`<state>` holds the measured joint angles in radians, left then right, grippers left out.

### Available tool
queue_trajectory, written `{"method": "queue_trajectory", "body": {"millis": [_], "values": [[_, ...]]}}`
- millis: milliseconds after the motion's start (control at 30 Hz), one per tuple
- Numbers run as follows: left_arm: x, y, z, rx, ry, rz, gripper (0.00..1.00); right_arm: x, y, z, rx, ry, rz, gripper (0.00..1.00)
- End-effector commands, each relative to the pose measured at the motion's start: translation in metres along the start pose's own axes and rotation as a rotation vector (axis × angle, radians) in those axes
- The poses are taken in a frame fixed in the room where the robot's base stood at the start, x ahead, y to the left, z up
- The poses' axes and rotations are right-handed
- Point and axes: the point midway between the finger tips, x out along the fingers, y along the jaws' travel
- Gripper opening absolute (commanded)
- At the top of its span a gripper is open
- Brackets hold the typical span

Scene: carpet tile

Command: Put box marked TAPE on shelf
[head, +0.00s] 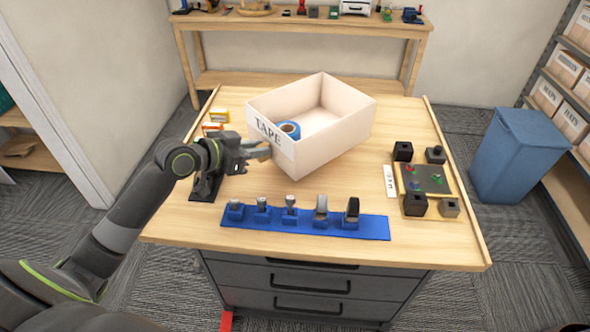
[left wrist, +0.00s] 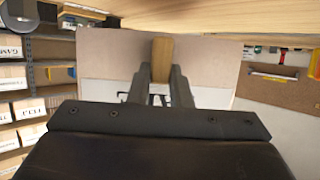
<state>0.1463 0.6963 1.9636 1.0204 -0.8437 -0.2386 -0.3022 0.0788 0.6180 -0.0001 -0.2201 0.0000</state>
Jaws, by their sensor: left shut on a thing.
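The box marked TAPE (head: 333,143) is a pale open box, standing at an angle over the middle of the wooden table. Its TAPE label faces front left, and a blue tape roll (head: 290,129) lies inside. My left gripper (head: 262,152) is at the box's labelled side, shut on a tan tab that appears to belong to the box. In the left wrist view the tan tab (left wrist: 161,58) sits between the fingers, with pale panels behind it. I cannot tell whether the box touches the table. My right gripper is not in view.
A blue tool holder (head: 305,221) lies along the table's front, with several tools upright. A sorting board (head: 428,180) with black blocks is at the right. Shelves (head: 556,97) with labelled boxes stand far right, behind a blue bin (head: 515,150). A workbench (head: 300,22) is at the back.

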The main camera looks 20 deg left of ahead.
Motion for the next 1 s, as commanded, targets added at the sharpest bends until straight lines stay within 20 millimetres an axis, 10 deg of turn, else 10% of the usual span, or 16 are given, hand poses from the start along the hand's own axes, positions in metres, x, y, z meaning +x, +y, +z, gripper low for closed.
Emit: {"method": "queue_trajectory", "body": {"millis": [600, 967, 1000], "values": [[0.032, 0.0, 0.077, -0.002, 0.001, -0.001, 0.0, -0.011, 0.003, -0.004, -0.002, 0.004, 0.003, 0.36], [0.034, 0.0, 0.082, 0.0, 0.002, -0.001, 0.0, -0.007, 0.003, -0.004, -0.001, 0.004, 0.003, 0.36], [0.033, 0.0, 0.082, 0.0, -0.001, -0.001, 0.2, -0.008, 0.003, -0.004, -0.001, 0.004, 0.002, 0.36]]}}
